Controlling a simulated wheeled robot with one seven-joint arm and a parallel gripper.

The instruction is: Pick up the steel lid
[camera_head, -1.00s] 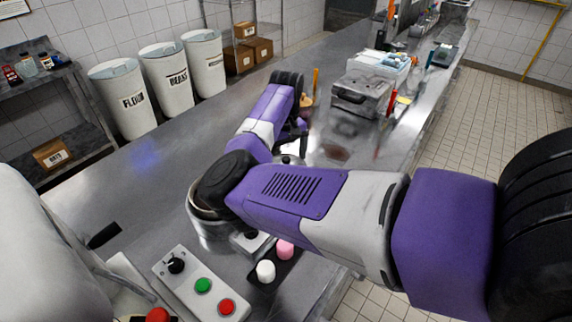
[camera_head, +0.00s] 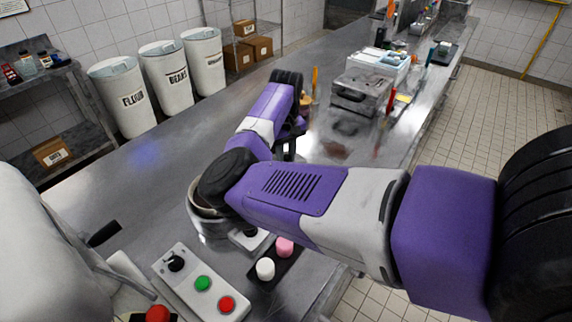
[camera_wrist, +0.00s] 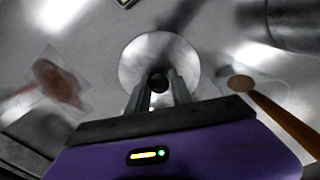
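The steel lid (camera_wrist: 135,62) is a round shiny disc with a black knob (camera_wrist: 158,84). In the wrist view it lies straight ahead of my gripper (camera_wrist: 158,80). The two grey fingers stand on either side of the knob, apart from each other. I see no clear grip on the knob; contact is too small to tell. In the head view my gripper (camera_head: 289,150) points down over the steel counter beyond my forearm, and I cannot make out the lid there.
A wooden-handled tool (camera_wrist: 268,108) lies right of the lid, and a reddish-brown item in clear wrap (camera_wrist: 58,82) lies left. A dark round vessel (camera_wrist: 292,22) stands at upper right. A control box (camera_head: 203,284) and a steel pot (camera_head: 200,212) are on the near counter.

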